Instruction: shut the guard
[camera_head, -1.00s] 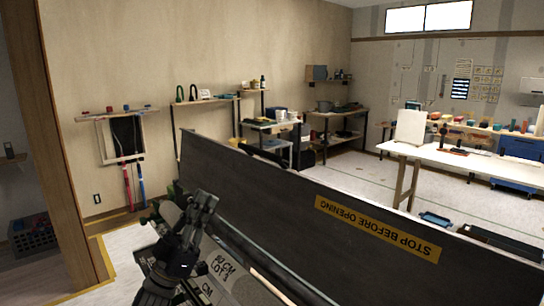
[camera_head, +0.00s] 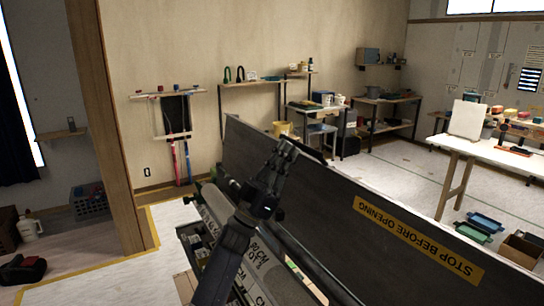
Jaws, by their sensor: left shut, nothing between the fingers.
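The guard (camera_head: 320,200) is a long dark panel standing raised across the middle of the head view. It carries a yellow label (camera_head: 415,238) reading "STOP BEFORE OPENING", which shows upside down. Below its near side lies the paster machine (camera_head: 262,262), with rollers and pale parts marked "80 CM LOT 3". My left gripper (camera_head: 285,150) is shut and empty. In the picture it overlaps the near face of the guard toward its left end, with its tips near the top edge. I cannot tell whether it touches the panel. My right gripper is not in view.
A wooden post (camera_head: 108,130) stands at the left. Shelves with tools (camera_head: 265,82) line the back wall. Pale floor is clear left of the machine.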

